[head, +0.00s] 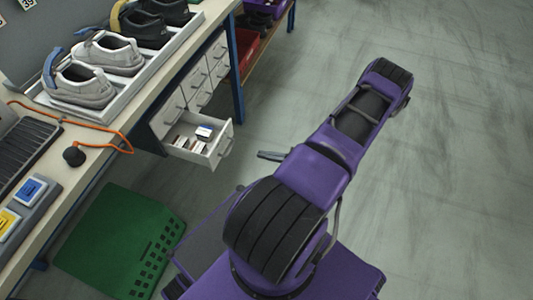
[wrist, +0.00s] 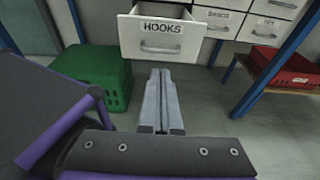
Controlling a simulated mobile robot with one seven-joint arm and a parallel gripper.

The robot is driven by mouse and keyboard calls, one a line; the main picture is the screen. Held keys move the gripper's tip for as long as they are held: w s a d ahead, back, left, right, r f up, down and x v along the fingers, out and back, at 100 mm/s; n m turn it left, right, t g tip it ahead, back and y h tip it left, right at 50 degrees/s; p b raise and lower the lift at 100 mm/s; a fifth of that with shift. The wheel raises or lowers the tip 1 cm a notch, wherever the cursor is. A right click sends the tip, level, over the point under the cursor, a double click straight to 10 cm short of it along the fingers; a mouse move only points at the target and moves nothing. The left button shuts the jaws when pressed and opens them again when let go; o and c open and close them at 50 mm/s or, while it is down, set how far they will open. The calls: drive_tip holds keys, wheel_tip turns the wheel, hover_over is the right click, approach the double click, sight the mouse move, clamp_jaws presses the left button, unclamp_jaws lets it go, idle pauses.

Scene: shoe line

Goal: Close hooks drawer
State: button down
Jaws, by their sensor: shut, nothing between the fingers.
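The hooks drawer (wrist: 160,36) is a white drawer with the label HOOKS and a metal bar handle (wrist: 160,48) on its front. It stands pulled out from the cabinet under the bench. In the head view the open drawer (head: 224,146) shows small boxes (head: 192,138) inside. My gripper (wrist: 160,72) is shut and empty. Its fingertips point at the drawer front from just below the handle, and I cannot tell whether they touch it. In the head view only a bit of my gripper (head: 272,155) shows, to the right of the drawer; my arm hides the rest.
Other labelled drawers (wrist: 222,18) beside it look shut. A green crate (wrist: 97,72) stands on the floor at left, and a red crate (wrist: 284,68) sits at right behind a blue leg (wrist: 258,88). The workbench (head: 85,165) holds shoes on a rack (head: 125,75). Floor at right is clear.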

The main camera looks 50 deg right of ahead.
drive_tip(key=x, duration=1)
drive_tip(key=shift+w, duration=0.25)
drive_tip(key=shift+a+f, duration=0.15)
